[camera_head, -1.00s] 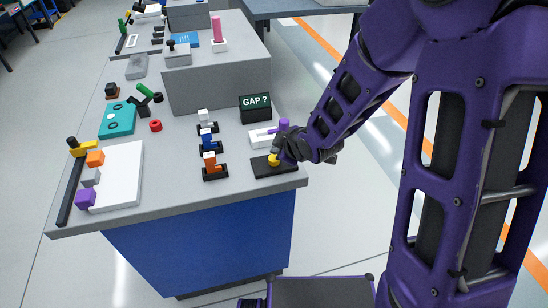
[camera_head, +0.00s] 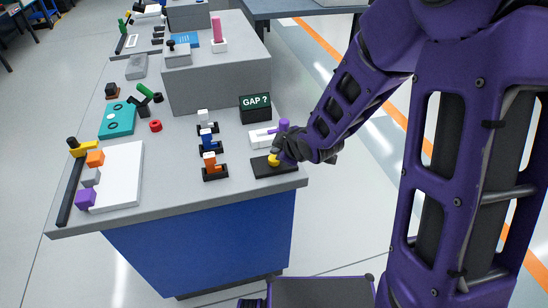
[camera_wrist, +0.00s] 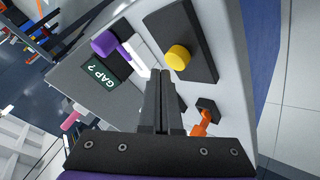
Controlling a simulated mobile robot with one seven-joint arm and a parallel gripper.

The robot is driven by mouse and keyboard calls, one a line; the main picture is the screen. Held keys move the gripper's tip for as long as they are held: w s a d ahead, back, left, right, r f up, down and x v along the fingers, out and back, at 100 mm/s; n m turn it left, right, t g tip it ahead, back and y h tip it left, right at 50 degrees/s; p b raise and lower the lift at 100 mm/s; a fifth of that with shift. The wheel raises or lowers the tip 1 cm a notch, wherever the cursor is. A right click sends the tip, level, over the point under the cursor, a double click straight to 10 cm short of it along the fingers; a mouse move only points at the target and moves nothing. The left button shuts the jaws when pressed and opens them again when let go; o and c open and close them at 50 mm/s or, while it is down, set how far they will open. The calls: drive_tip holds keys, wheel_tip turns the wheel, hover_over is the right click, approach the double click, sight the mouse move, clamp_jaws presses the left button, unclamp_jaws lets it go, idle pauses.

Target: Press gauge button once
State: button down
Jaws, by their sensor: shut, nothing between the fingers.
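The yellow round button (camera_head: 273,160) sits on a black plate (camera_head: 280,171) at the near right corner of the bench, in front of the "GAP ?" display (camera_head: 255,107). In the wrist view the yellow button (camera_wrist: 178,57) stands just beyond and right of the fingertips, on its black plate (camera_wrist: 199,66). My gripper (camera_head: 277,152) is shut and empty, right over the button and partly hiding it in the head view. The shut fingers also show in the wrist view (camera_wrist: 161,73). Whether they touch the button I cannot tell.
A white block with a purple handle (camera_head: 267,135) stands just behind the plate. Small clamps with orange (camera_head: 211,162), blue and white parts stand to the left. A grey raised block (camera_head: 212,82) fills the bench's back. Open floor lies to the right.

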idle(0.4)
drive_tip(key=shift+f, duration=0.45)
drive_tip(key=shift+f, duration=0.4)
idle(0.8)
drive_tip(key=shift+r+p, duration=0.6)
drive_tip(key=shift+r, duration=0.25)
drive_tip(key=shift+r, duration=0.1)
wheel_tip(320, 180, up, 5)
drive_tip(key=p, duration=0.4)
idle(0.5)
